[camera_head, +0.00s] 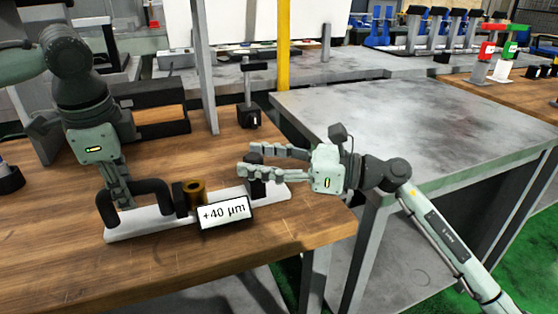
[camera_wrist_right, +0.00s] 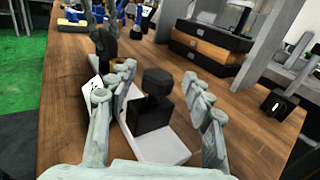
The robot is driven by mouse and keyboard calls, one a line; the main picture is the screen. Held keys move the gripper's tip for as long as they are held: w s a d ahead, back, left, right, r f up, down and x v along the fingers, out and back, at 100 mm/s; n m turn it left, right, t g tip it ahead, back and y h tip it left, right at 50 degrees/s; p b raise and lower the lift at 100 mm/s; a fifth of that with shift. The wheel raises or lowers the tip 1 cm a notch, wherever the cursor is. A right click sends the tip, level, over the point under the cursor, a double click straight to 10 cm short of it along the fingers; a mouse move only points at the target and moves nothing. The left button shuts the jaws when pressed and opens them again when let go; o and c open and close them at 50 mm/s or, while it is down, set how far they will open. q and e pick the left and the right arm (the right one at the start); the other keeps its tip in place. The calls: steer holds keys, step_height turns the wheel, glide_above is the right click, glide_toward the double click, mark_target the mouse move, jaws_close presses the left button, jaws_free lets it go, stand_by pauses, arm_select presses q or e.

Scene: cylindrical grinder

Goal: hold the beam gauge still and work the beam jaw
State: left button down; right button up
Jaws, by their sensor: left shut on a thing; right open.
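The beam gauge is a white beam (camera_head: 150,226) lying on the wooden bench, with a black arched handle (camera_head: 153,187) at its left end. A brass ring (camera_head: 197,191) sits mid-beam behind a display (camera_head: 223,212) reading +40 µm. The black beam jaw (camera_head: 258,188) stands at the right end. My left gripper (camera_head: 124,202) is shut on the handle. My right gripper (camera_head: 245,160) is open at the jaw. In the right wrist view the jaw's knob and block (camera_wrist_right: 150,112) stand between its spread fingers, with gaps visible on both sides.
A small black device on a stand (camera_head: 249,116) is behind the gauge. A dark stand with a wooden layer (camera_head: 160,112) is at the back left. A grey metal table (camera_head: 400,110) adjoins on the right. The bench front is clear.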

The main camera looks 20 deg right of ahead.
arm_select(q)
steer(key=shift+d, duration=0.1)
arm_select(e)
steer(key=v, duration=1.1)
steer(key=shift+s+d, duration=0.1)
steer(key=shift+d, duration=0.05)
arm_select(q)
steer(key=c, duration=1.3)
jaws_free()
steer(key=r, duration=0.4)
steer(key=s+r, duration=0.1)
steer(key=r, duration=0.3)
steer(key=s+r, duration=0.1)
steer(key=r, duration=0.2)
steer(key=shift+s+r, duration=0.2)
steer(key=shift+r, duration=0.2)
steer(key=shift+s, duration=0.1)
arm_select(e)
steer(key=shift+s+f, duration=0.1)
